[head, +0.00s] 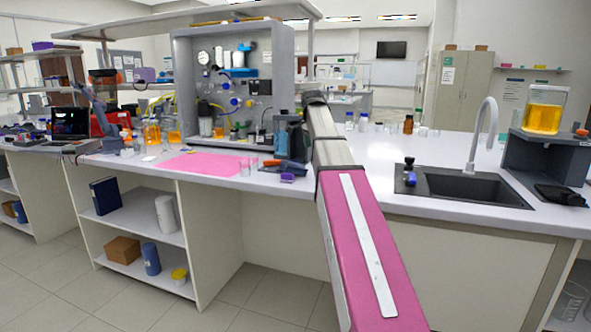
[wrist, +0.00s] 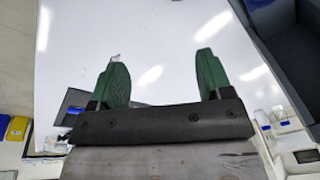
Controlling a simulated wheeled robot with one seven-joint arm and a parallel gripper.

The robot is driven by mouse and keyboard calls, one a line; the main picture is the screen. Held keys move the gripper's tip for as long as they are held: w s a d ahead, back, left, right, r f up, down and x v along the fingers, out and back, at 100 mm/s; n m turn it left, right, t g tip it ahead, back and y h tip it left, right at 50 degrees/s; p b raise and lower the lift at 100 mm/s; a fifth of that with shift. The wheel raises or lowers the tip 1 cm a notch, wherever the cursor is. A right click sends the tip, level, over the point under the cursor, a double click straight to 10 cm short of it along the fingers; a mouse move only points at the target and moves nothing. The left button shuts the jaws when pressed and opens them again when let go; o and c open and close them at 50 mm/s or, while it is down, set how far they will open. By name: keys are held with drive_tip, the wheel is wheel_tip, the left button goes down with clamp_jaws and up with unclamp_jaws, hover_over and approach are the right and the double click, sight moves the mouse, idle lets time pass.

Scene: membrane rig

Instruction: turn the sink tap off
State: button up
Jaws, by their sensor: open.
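The grey gooseneck tap (head: 483,128) stands behind the dark sink (head: 460,187) at the right of the head view. I cannot make out water below its spout. A small dark upright piece with a blue part (head: 410,174) is at the sink's left edge; I cannot tell whether it is the tap's handle. In the wrist view my gripper (wrist: 160,62) has its two green fingers wide apart, with nothing between them but a white surface beyond. In the head view my arm reaches over the bench left of the sink, apart from the tap; its fingers are not clear there.
A grey stand (head: 545,155) with an orange-filled container (head: 543,112) is right of the sink. Small bottles (head: 363,122) stand at the bench's back. A pink mat (head: 205,164) and the grey rig panel (head: 185,65) are to the left.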

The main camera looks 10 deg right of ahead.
drive_tip(key=m+y, duration=0.1)
approach(297, 165)
drive_tip(key=shift+y, duration=0.3)
drive_tip(key=f, duration=0.4)
drive_tip(key=shift+w+f, duration=0.25)
drive_tip(key=shift+f, duration=0.15)
drive_tip(key=shift+w+d+f, duration=0.1)
drive_tip(key=shift+w+f, duration=0.1)
drive_tip(key=shift+f, duration=1.2)
drive_tip(key=shift+w+d+f, duration=0.1)
drive_tip(key=shift+w+f, duration=0.1)
drive_tip(key=shift+f, duration=1.2)
drive_tip(key=c, duration=0.6)
drive_tip(key=shift+r, duration=0.1)
drive_tip(key=shift+c, duration=0.2)
